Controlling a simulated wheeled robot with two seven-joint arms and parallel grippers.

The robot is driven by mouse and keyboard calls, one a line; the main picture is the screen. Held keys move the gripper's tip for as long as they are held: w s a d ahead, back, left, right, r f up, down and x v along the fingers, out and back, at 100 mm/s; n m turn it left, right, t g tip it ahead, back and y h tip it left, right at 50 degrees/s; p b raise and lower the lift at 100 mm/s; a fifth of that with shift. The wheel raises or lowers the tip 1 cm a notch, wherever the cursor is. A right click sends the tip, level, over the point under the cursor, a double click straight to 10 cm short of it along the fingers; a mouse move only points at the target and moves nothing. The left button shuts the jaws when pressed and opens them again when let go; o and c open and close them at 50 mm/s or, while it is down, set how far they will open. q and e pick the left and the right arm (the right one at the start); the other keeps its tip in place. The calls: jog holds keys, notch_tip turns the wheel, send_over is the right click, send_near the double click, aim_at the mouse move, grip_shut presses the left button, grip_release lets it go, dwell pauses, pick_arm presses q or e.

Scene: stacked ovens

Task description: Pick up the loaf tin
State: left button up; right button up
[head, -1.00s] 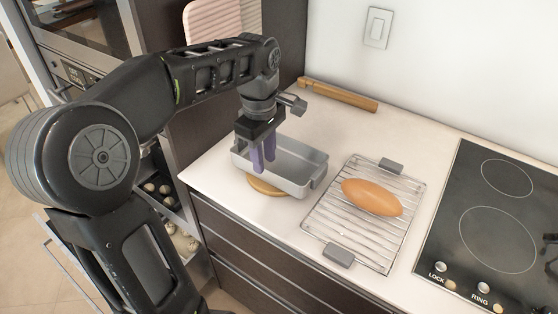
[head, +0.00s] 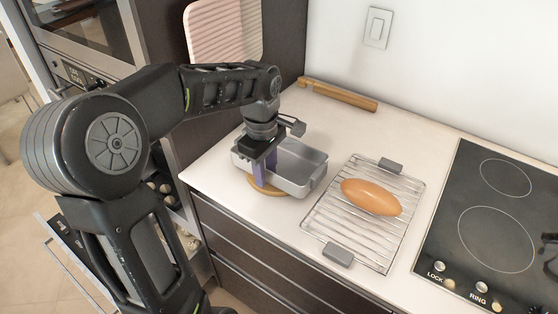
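My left gripper (head: 263,176) points down at the tin's near long wall. One purple finger shows in front of that wall and the other seems to be on the inner side. The fingers look apart, though whether they touch the wall cannot be told. My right gripper is not in view.
A wire rack (head: 330,222) with grey handles holds a brown loaf (head: 371,197) right of the tin. A black cooktop (head: 470,190) lies further right. A wooden-handled item (head: 338,95) lies at the wall. Open oven trays stand below left.

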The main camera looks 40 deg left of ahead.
pick_arm(q)
grip_shut()
dwell(1.3)
